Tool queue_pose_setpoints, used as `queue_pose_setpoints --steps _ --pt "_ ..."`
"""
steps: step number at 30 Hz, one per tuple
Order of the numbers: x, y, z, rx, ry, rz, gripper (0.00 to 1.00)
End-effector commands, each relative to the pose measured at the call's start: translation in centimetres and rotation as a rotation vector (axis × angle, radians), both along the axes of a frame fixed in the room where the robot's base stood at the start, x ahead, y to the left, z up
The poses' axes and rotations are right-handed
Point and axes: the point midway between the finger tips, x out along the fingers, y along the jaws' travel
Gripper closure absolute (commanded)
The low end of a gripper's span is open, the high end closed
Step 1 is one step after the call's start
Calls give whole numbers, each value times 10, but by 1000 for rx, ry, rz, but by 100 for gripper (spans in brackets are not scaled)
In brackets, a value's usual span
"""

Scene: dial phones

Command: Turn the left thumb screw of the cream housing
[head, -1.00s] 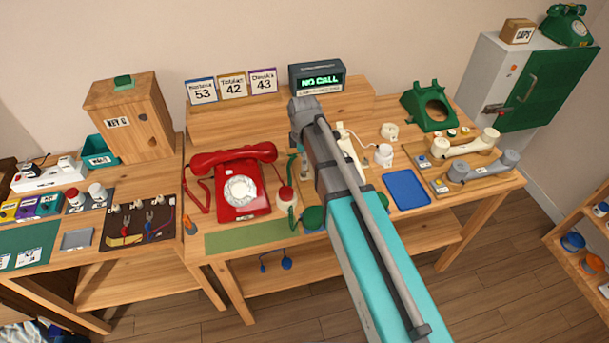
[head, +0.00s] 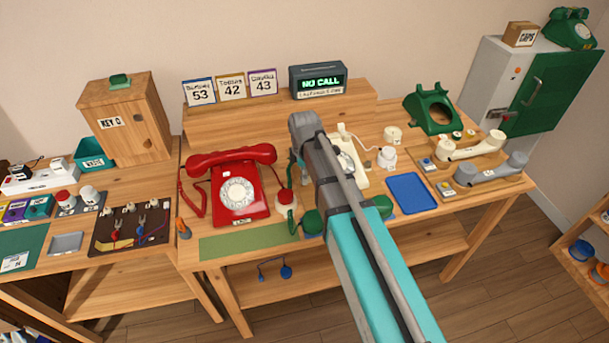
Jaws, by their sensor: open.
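The cream housing (head: 361,172) sits on the table behind my arm in the head view. Only its right part and upper edge show. Its left side is covered by my arm, and I cannot make out the left thumb screw. My gripper (head: 298,168) points down below the wrist, at the left of the housing. Most of it is hidden by my own arm, and only a small grey part shows. It looks open with nothing seen in it. I cannot tell whether it touches the housing.
A red dial phone (head: 240,188) stands to the left. Green handset ends (head: 380,205) show beside my arm. A blue tray (head: 411,193), a white jar (head: 387,157), a green housing (head: 432,109) and handsets (head: 474,148) lie to the right. A display (head: 318,80) stands behind.

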Motion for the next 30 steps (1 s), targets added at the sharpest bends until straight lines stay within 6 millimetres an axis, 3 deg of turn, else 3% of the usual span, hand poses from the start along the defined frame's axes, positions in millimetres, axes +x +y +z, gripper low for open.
queue_pose_setpoints --steps 6,7,17,30 --pt "0 0 0 0 0 0 35" --pt "0 0 0 0 0 0 39" --pt "0 -1 0 0 0 -1 100" --pt "0 -1 0 0 0 -38 100"
